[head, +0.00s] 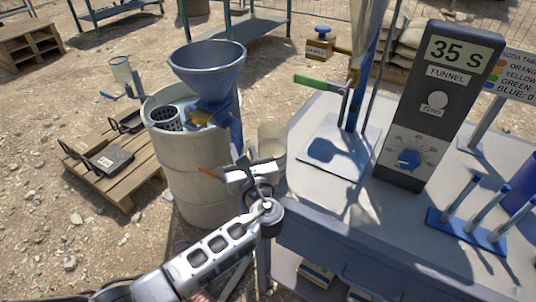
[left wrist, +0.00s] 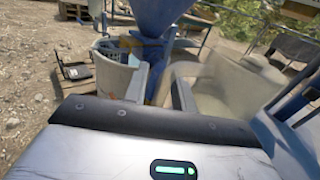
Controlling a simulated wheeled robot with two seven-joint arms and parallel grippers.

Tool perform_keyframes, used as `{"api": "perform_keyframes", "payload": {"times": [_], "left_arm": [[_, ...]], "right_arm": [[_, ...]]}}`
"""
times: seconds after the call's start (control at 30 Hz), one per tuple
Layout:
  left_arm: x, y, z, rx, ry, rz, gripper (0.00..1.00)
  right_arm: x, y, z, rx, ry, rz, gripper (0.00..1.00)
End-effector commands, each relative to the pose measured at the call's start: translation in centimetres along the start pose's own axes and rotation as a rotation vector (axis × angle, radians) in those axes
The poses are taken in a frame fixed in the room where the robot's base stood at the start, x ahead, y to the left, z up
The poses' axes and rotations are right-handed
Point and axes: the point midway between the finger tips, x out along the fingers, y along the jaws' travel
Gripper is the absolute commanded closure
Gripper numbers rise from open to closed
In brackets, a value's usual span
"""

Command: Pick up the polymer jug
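A pale, translucent jug (head: 272,138), which looks like the polymer jug, stands between the large drum and the left edge of the bench. In the left wrist view the jug (left wrist: 222,88) is large and close, with its handle towards the left. My left gripper (head: 248,176) is right at the jug in the head view and covers its lower part. My right gripper is not in view.
A large drum (head: 190,185) with a blue hopper (head: 207,62) above it stands just left of the jug. The bench (head: 330,215) on the right carries a funnel stand, a timer box (head: 440,95) and a blue rack (head: 466,232). A pallet (head: 95,165) lies at left.

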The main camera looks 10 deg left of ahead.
Motion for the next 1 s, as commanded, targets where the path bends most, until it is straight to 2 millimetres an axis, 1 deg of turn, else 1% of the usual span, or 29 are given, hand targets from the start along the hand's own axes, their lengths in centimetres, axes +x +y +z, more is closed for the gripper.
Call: {"api": "perform_keyframes", "payload": {"times": [0.03,0.07,0.1,0.47,0.67,0.87,1.0], "left_arm": [[0.0,0.0,0.0,0.000,0.000,0.000,0.89],[0.0,0.0,0.0,0.000,0.000,0.000,0.97],[0.0,0.0,0.0,0.000,0.001,0.000,1.00],[0.0,-0.1,0.1,-0.002,-0.001,0.000,1.00],[0.0,-0.1,0.6,-0.002,-0.001,0.000,1.00],[0.0,-0.1,2.0,-0.005,-0.003,0.000,1.00],[0.0,-0.1,3.5,-0.006,-0.003,0.001,1.00]], "right_arm": [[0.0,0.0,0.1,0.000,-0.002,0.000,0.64],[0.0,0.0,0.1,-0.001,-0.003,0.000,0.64],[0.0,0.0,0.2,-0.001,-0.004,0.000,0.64],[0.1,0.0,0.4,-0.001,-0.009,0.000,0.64],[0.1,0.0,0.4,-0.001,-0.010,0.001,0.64],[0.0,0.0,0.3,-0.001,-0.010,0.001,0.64],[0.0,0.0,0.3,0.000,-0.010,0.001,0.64]]}}
